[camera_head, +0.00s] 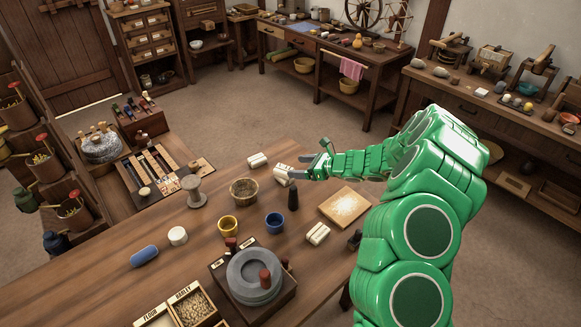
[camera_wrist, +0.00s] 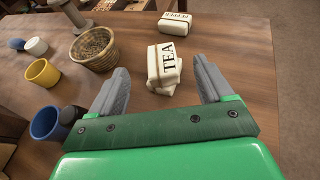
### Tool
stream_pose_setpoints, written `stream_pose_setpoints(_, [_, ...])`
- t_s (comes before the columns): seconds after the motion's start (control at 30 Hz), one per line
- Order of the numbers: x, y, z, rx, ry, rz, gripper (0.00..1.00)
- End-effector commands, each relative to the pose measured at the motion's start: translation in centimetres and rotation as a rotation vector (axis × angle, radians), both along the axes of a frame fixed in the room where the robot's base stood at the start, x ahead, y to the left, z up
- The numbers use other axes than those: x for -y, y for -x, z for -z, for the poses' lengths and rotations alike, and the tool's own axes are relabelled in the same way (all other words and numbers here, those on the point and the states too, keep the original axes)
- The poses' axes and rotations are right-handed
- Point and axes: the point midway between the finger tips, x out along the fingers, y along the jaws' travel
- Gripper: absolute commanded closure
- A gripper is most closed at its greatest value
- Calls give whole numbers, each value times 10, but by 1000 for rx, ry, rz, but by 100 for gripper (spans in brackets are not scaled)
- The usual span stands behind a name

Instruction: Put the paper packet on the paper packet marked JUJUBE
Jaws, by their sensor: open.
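A cream paper packet marked TEA (camera_wrist: 168,62) lies on the wooden table between my open fingers in the wrist view. Pale folds show at its near end; I cannot tell whether another packet lies under it. In the head view a labelled packet (camera_head: 282,171) is at my gripper's tip (camera_head: 308,161). My gripper (camera_wrist: 160,72) is open and empty, its fingers apart from the packet. A second cream packet (camera_wrist: 175,23) lies farther off, its label upside down and resembling PEPPER; it also shows in the head view (camera_head: 257,161). A third packet (camera_head: 318,234) lies nearer. I cannot read JUJUBE anywhere.
A woven bowl (camera_head: 243,190), a yellow cup (camera_head: 228,225), a blue cup (camera_head: 275,222) and a dark bottle (camera_head: 293,196) stand left of or below my gripper. A board with pale grain (camera_head: 344,207) and a stone quern (camera_head: 254,278) are nearer. Bare table lies around the packets.

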Motion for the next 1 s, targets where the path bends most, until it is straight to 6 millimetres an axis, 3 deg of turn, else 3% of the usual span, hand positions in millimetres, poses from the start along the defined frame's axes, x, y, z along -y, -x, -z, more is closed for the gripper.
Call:
stream_pose_setpoints(0.27, [23,9,-9,0,1,1,20])
stream_pose_setpoints(0.63, [23,13,-17,11,4,-16,20])
stream_pose_setpoints(0.77, [9,25,-43,60,13,-81,20])
stream_pose_setpoints(1.0, [-24,70,-108,203,56,-283,20])
